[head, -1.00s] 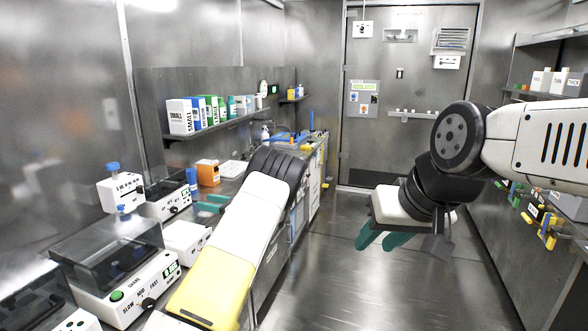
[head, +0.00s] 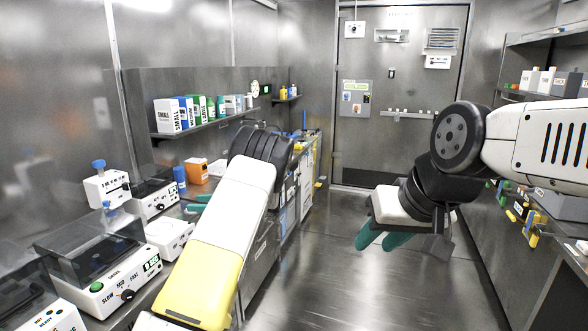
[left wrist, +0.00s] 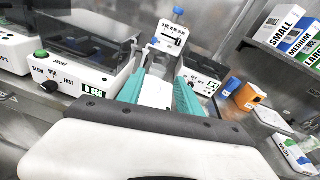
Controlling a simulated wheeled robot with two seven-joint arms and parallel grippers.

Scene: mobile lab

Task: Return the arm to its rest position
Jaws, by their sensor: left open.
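My left arm comes in from the lower left in the head view, over the left bench. Nothing is held. My right arm comes in from the right in the head view. Its gripper (head: 380,241) hangs over the floor aisle, with two green fingers slightly apart and nothing visible between them.
The left bench carries a shaker with a dark lid (head: 125,286), a white device with a blue knob (head: 107,186), a blue bottle (head: 180,179) and an orange box (head: 196,171). A shelf of boxes (head: 167,117) is above. The floor aisle (head: 330,265) to the door (head: 395,110) is clear.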

